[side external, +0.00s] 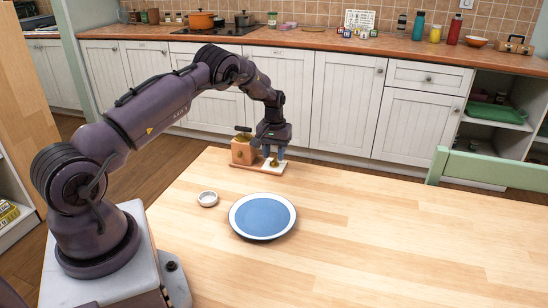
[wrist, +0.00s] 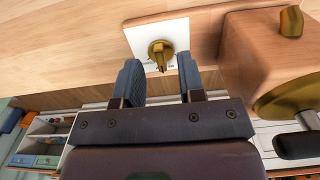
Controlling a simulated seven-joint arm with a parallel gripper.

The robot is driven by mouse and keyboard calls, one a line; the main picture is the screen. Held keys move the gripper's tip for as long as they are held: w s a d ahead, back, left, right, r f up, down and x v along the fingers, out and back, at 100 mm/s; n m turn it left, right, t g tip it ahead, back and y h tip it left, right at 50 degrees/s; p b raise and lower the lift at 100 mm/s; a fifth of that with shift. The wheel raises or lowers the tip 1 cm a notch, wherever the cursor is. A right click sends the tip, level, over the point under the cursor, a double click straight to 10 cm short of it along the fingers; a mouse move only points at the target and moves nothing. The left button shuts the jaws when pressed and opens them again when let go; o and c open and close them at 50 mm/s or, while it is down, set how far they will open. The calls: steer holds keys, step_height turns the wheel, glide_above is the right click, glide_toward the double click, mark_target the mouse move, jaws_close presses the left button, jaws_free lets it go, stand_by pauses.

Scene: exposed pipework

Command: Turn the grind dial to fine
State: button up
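The grind dial (wrist: 159,52) is a brass knob on a white plate (wrist: 141,40); the plate has small dark markings too small and covered to read. The dial also shows in the side view (side external: 274,162), under my gripper. The wooden grinder (side external: 243,151) stands beside the plate on the same base, and fills the right of the wrist view (wrist: 262,50). My gripper (wrist: 159,66) points down at the dial, open and empty. Its two blue-grey fingers are spread, one towards each side of the dial, with gaps between. I cannot tell how high the fingertips are.
A blue plate with a white rim (side external: 262,216) and a small white bowl (side external: 207,198) lie on the wooden table (side external: 400,240). The grinder's dark crank handle (wrist: 298,145) is close to the right of my gripper. The table's right side is clear.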

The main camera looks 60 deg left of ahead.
steer(key=shift+f, duration=0.85)
steer(key=shift+c, duration=0.4)
jaws_close()
steer(key=shift+n, duration=0.3)
steer(key=n, duration=0.5)
steer(key=shift+w, duration=0.15)
steer(key=n, duration=0.6)
steer(key=shift+w, duration=0.1)
